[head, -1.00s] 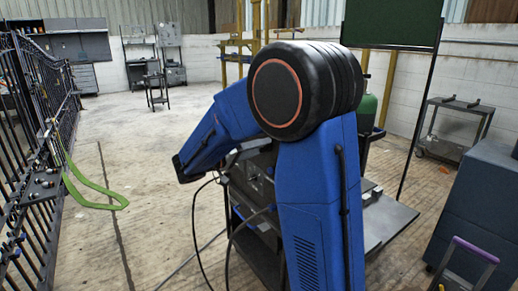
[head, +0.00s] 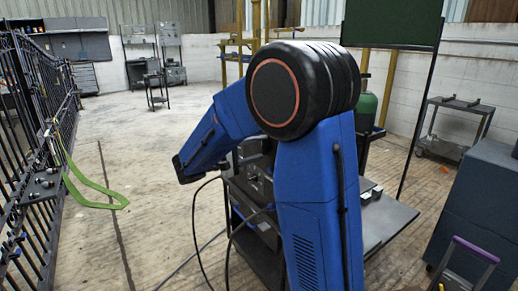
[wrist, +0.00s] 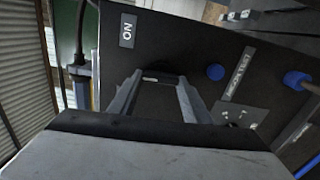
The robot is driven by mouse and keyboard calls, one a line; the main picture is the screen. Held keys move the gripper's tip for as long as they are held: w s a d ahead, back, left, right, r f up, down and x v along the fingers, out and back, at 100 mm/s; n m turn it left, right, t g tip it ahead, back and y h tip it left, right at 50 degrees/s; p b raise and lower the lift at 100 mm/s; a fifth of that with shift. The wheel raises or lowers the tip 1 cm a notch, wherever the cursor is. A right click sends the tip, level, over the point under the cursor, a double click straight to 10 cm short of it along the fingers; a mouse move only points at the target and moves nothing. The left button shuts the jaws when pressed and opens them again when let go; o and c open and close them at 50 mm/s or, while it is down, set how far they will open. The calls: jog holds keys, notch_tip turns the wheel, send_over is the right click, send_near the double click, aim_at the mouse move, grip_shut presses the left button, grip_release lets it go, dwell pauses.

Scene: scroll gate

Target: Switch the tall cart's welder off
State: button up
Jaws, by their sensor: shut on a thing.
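In the wrist view a dark welder panel (wrist: 180,45) fills the middle, with an upside-down "ON" label (wrist: 127,30) at its upper left. My gripper (wrist: 158,85) has its two grey fingers closed on a small dark switch (wrist: 160,79) on this panel. Its shape is hard to make out against the black face. In the head view the welder (head: 258,180) sits on a dark cart (head: 255,245), partly hidden by my blue arm. The gripper's fingers are hidden there.
A blue knob (wrist: 215,72) and a blue plug (wrist: 297,80) stick out of the panel. Black cables (head: 196,235) hang from the cart. A barred gate (head: 40,160) with a green loop stands left. Floor between is open. A grey cabinet (head: 478,215) stands right.

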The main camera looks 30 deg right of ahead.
jog(key=shift+f+n, duration=0.15)
jog(key=shift+n, duration=1.7)
jog(key=shift+f+n, duration=0.1)
jog(key=shift+n, duration=1.75)
jog(key=o, duration=1.1)
jog(key=shift+a, duration=0.2)
jog(key=a, duration=1.7)
jog(key=shift+s, duration=0.35)
